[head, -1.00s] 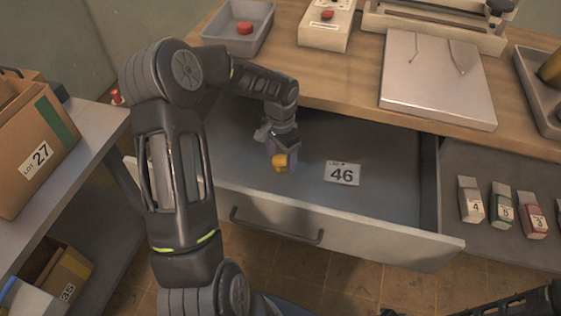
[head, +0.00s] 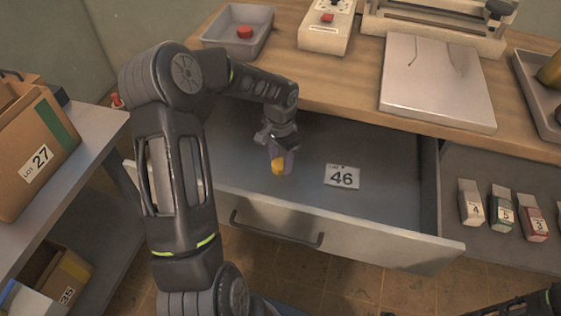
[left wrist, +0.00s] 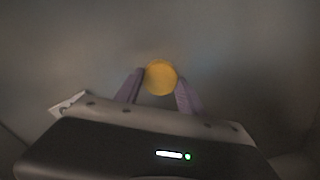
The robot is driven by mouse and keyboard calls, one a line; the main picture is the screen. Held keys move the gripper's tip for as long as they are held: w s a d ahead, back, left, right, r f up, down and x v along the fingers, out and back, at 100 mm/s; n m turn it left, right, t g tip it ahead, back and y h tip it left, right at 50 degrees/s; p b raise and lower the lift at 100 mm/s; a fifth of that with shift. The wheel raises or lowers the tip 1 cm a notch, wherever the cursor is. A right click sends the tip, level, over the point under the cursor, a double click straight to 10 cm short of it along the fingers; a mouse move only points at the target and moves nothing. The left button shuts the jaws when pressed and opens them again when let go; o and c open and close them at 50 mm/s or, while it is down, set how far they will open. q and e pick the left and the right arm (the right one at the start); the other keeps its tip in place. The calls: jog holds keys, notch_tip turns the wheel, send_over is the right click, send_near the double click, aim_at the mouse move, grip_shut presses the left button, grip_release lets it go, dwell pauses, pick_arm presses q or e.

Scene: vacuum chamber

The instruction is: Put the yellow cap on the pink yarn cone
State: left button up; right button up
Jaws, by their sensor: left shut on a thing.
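The yellow cap (head: 278,167) is held between the purple fingertips of my left gripper (head: 279,158), over the left part of the open drawer (head: 385,195). In the left wrist view the cap (left wrist: 160,77) shows as a round yellow disc between the two fingers (left wrist: 160,91). I cannot tell if it touches the drawer floor. I do not see the pink yarn cone in either view. My right gripper is not in view; only a dark part of my right arm shows at the bottom right.
A card marked 46 (head: 342,176) lies in the drawer, right of my left gripper. On the worktop are a grey tray with a red piece (head: 244,32), a control box (head: 325,35) and a metal plate (head: 437,88). A cardboard box marked 27 (head: 38,150) stands at left.

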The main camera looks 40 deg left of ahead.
aim_at(281, 163)
pick_arm(q)
notch_tip(281, 163, up, 10)
dwell(0.4)
jog(key=shift+f, duration=0.1)
dwell(1.1)
jog(key=d+f+n+p, duration=0.1)
jog(key=d+f+p, duration=0.1)
jog(key=d, duration=0.3)
jog(key=d+f+n+p, duration=0.1)
jog(key=d+f+p, duration=0.1)
jog(key=d, duration=0.4)
jog(key=d+f+p, duration=0.2)
jog(key=d+f, duration=0.1)
jog(key=d, duration=0.3)
jog(key=shift+d+f+n, duration=0.2)
jog(key=shift+f+n, duration=0.1)
jog(key=shift+n, duration=0.1)
jog(key=shift+p, duration=0.3)
